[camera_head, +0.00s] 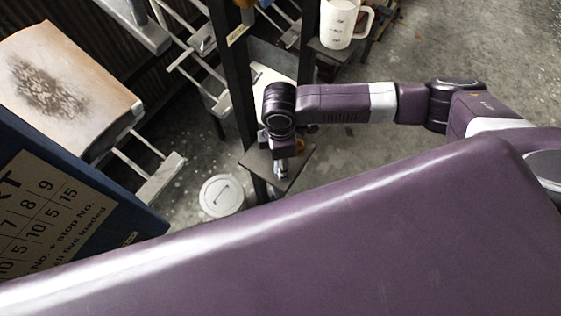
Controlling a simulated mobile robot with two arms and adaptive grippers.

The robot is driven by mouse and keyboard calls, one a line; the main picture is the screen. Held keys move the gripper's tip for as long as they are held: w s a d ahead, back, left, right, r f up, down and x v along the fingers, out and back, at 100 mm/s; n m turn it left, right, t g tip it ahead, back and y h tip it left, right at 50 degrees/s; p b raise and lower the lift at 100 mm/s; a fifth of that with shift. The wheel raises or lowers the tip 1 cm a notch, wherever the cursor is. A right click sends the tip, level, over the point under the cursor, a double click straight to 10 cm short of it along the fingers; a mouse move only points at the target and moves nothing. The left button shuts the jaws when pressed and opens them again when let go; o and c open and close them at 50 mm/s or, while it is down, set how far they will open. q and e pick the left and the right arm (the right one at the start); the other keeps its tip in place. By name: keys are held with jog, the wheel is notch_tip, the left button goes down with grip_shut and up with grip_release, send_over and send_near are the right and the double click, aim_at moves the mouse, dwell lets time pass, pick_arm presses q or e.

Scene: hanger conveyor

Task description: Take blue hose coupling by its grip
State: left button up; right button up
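I do not see a blue hose coupling in the head view. My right arm comes in from the right, and its gripper (281,169) points down over a small dark shelf (297,163) on a dark post. The fingers are small and partly hidden by the wrist, so I cannot tell whether they are open or shut, or whether they hold anything. My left gripper is not in view. A large purple part, apparently of my own body, hides the lower part of the picture.
Dark upright posts (237,85) stand near my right wrist. A round white lid (221,195) is on the floor. A blue sign board (140,215) and a stained tan panel (62,80) are at the left.

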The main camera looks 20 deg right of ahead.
jog(key=shift+f, duration=0.95)
jog(key=c, duration=1.2)
jog(key=shift+o, duration=0.2)
jog(key=shift+r, duration=0.1)
notch_tip(320, 180, up, 20)
jog(key=b, duration=0.2)
